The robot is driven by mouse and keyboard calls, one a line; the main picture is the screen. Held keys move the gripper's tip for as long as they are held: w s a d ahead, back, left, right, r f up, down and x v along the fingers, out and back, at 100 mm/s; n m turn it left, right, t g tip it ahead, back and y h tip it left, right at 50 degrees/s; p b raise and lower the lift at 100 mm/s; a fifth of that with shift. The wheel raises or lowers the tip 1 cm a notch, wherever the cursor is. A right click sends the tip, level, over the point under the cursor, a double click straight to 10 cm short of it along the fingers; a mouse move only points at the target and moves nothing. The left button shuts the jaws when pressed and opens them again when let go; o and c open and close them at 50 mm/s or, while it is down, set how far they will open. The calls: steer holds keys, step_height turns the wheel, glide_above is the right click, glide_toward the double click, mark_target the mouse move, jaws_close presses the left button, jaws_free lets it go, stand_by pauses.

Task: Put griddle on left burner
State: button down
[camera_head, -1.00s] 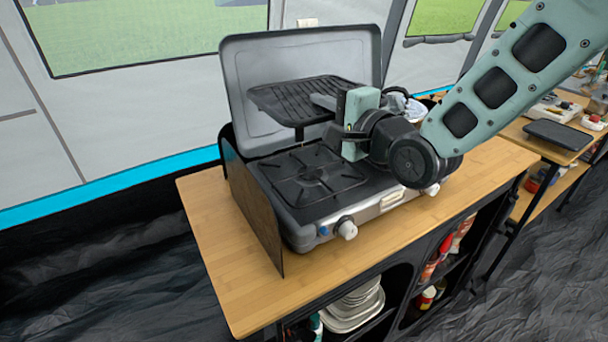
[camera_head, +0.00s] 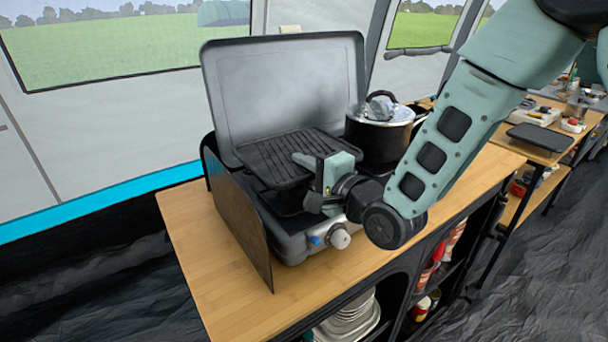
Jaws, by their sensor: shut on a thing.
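The black ribbed griddle (camera_head: 279,157) is at the left side of the camp stove (camera_head: 262,215), over the left burner, which it hides. The stove's grey lid (camera_head: 285,90) stands open behind. The left control knob (camera_head: 339,237) shows at the stove's front, below my gripper.
A black pot with a shiny lid (camera_head: 380,110) stands on the stove's right side, close to my gripper and forearm. A dark windscreen panel (camera_head: 236,217) stands at the stove's left. The wooden counter (camera_head: 193,240) is bare at the left.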

steer(key=shift+f, duration=0.9)
steer(key=shift+f, duration=0.15)
steer(key=shift+f, duration=0.1)
steer(key=c, duration=1.5)
jaws_free()
